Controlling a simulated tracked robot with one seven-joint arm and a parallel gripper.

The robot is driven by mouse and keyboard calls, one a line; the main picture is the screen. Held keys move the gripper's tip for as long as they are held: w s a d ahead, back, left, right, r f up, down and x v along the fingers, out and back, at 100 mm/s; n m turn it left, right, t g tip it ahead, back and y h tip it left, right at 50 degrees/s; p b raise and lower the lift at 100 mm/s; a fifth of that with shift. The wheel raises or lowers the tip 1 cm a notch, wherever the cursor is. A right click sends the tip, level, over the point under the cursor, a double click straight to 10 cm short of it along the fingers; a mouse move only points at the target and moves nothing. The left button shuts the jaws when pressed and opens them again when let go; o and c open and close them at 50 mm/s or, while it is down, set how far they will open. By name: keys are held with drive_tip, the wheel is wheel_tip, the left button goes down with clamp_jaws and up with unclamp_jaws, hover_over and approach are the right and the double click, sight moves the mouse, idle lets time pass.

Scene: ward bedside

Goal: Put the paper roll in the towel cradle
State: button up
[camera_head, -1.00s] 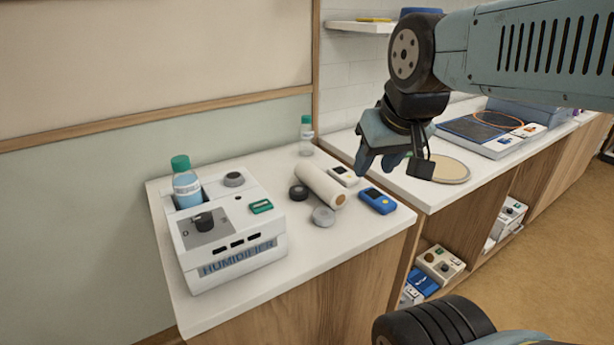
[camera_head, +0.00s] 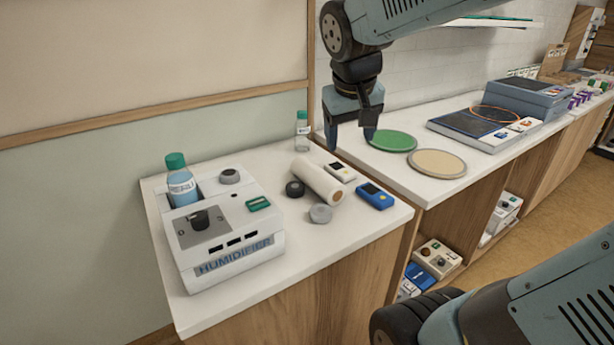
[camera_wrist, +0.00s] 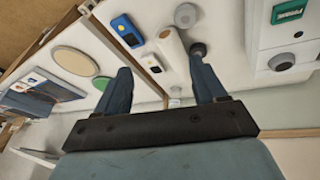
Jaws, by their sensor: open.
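The paper roll (camera_head: 316,180) is a cream cylinder with a brown core end, lying on its side on the white bedside counter. It also shows between my fingers in the wrist view (camera_wrist: 172,48), farther off and not touched. My gripper (camera_head: 351,145) is open and empty, pointing down, above and behind the roll near the gap between the two counters. In the wrist view its two fingers (camera_wrist: 160,85) are spread wide. I cannot make out a towel cradle in these frames.
Close around the roll are a black knob (camera_head: 295,188), a grey knob (camera_head: 320,213), a blue device (camera_head: 375,196) and a white device (camera_head: 341,172). A white humidifier (camera_head: 222,230) stands left, a clear bottle (camera_head: 302,131) behind. Green (camera_head: 393,141) and tan (camera_head: 438,163) discs lie right.

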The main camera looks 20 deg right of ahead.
drive_tip(key=w+a+f+g+h, duration=0.1)
drive_tip(key=w+a+f+h, duration=0.15)
drive_tip(key=w, duration=0.65)
drive_tip(key=n, duration=0.1)
approach(313, 173)
drive_tip(key=shift+g, duration=0.4)
drive_tip(key=x, duration=0.6)
drive_tip(key=w+x, duration=0.1)
drive_tip(key=x, duration=0.2)
drive_tip(key=shift+a+r, duration=0.1)
drive_tip(key=shift+s+r, duration=0.1)
drive_tip(key=c, duration=1)
